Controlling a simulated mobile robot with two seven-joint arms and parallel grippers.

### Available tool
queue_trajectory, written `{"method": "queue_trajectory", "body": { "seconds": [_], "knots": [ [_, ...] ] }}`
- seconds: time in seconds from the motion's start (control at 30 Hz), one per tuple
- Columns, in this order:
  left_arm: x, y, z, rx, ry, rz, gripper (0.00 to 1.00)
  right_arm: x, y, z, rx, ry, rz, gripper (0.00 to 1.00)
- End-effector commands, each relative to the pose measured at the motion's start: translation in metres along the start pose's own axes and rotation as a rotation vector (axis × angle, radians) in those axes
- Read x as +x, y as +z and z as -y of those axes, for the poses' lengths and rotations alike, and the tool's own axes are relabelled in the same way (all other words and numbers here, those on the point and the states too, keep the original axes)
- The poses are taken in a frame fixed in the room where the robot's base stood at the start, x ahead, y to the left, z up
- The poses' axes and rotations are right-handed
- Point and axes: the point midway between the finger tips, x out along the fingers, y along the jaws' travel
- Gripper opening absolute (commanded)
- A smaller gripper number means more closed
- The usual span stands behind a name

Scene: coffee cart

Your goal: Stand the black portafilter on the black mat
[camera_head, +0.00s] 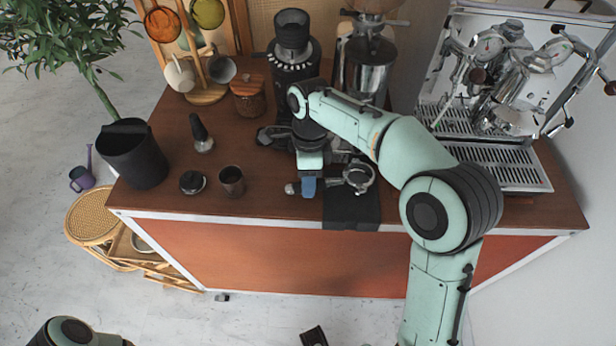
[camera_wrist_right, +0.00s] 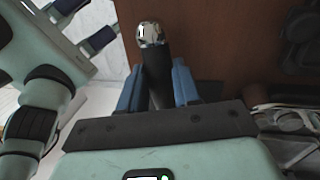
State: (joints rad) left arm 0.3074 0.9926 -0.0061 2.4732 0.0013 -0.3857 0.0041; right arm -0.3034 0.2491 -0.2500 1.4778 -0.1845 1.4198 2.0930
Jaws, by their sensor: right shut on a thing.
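The portafilter has a chrome head (camera_head: 358,178) and a black handle that ends in a chrome cap. My right gripper (camera_head: 309,187) is shut on its handle, which also shows between the blue fingers in the right wrist view (camera_wrist_right: 157,75). The portafilter lies roughly level, head to the right. The black mat (camera_head: 352,212) lies at the counter's front edge, and the head is over its back part. I cannot tell whether they touch. My left gripper (camera_wrist_right: 85,24) shows in the right wrist view, fingers apart and empty, beyond the counter edge.
A grinder (camera_head: 370,72) and a black machine (camera_head: 292,50) stand behind my right arm. The espresso machine (camera_head: 495,85) is at the right. A dark cup (camera_head: 231,181), a small round dish (camera_head: 193,182) and a black bin (camera_head: 133,153) are left.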

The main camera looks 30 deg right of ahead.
Motion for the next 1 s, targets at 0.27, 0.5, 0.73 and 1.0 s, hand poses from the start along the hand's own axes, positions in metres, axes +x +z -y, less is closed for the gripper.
{"method": "queue_trajectory", "body": {
  "seconds": [0.27, 0.5, 0.73, 1.0],
  "knots": [
    [0.0042, -0.0001, 0.0015, 0.0, 0.0, 0.0, 0.43, 0.0104, -0.0004, 0.0024, 0.0, -0.002, 0.001, 0.0],
    [0.0038, -0.0001, 0.0014, 0.0, 0.0, 0.0, 0.43, 0.01, -0.0004, 0.0024, 0.0, -0.003, 0.001, 0.0],
    [0.0041, -0.0001, 0.0015, 0.0, 0.0, 0.0, 0.43, 0.0114, -0.0005, 0.0026, 0.0, -0.002, 0.001, 0.0],
    [0.0044, -0.0001, 0.0016, 0.0, 0.0, 0.001, 0.43, 0.013, -0.0005, 0.003, 0.0, -0.002, 0.001, 0.62]
  ]
}}
